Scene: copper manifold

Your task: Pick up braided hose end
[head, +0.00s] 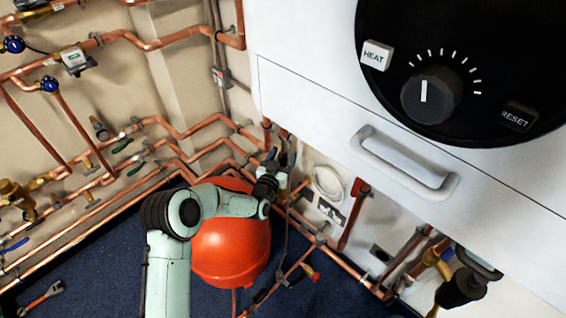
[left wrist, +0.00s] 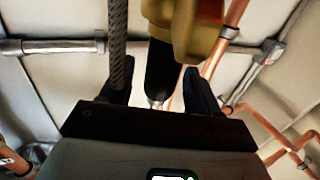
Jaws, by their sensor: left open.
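A grey braided hose (left wrist: 118,40) hangs down at the left of the left wrist view, in line with the left finger. A black cylinder with a short metal tip (left wrist: 160,75) hangs between the fingers, below a brass body (left wrist: 195,30). I cannot tell whether the tip is the hose's end. My left gripper (left wrist: 158,90) is open, its fingers apart on either side of the black cylinder. In the head view, my left gripper (head: 281,160) is small and dark among the pipes below the boiler; the hose cannot be made out there.
The white boiler (head: 300,95) with a handle (head: 405,165) overhangs the right side. A red-orange tank (head: 232,250) stands behind my left arm. Copper pipes (head: 200,125) run along the wall. A wrench (head: 42,298) lies on the dark blue floor (head: 105,275), which has clear room at left.

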